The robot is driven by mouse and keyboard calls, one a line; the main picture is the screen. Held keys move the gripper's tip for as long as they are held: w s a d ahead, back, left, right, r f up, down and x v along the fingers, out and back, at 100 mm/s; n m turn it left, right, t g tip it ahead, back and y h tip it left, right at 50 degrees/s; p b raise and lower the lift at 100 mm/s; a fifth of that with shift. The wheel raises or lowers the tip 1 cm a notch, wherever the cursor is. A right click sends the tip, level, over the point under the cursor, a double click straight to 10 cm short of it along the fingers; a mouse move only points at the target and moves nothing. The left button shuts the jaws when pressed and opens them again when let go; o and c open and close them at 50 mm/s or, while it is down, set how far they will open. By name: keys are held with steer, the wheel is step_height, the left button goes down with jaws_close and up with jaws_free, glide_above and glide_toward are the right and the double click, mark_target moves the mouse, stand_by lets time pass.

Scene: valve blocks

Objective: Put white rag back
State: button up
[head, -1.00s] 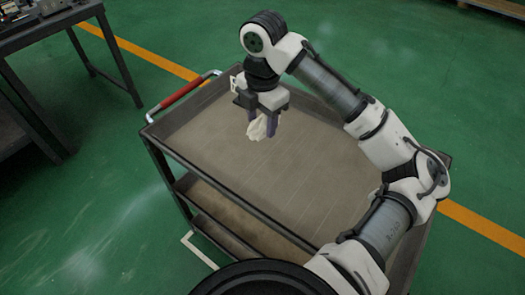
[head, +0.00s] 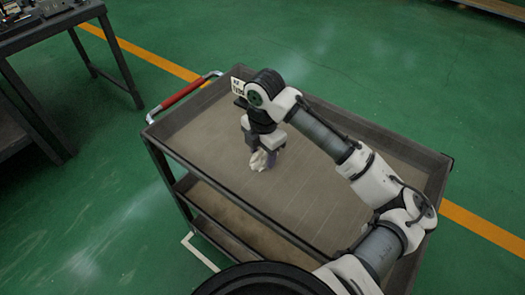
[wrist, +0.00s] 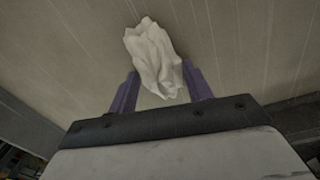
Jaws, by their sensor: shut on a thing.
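The white rag (head: 259,161) is a crumpled bundle between the fingers of my gripper (head: 264,158), over the left part of the cart's top tray (head: 210,150). In the wrist view the rag (wrist: 153,60) sits between the two purple fingers of my gripper (wrist: 160,90). My gripper is shut on it and points down. The rag is close to the tray surface; whether it touches the tray I cannot tell.
The cart's top tray is otherwise bare, with a raised dark rim (head: 400,149). A red handle (head: 183,93) is at its far left end. A dark table (head: 60,27) with small items stands at the upper left. Green floor surrounds the cart.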

mark_target(263, 152)
steer(key=shift+f, duration=0.1)
steer(key=shift+f, duration=0.15)
steer(key=o, duration=0.9)
steer(key=shift+o, duration=0.2)
step_height(263, 152, up, 13)
steer(key=shift+s+f+p, duration=0.15)
steer(key=shift+f+p, duration=0.05)
steer(key=shift+p, duration=0.1)
steer(key=shift+d, duration=0.1)
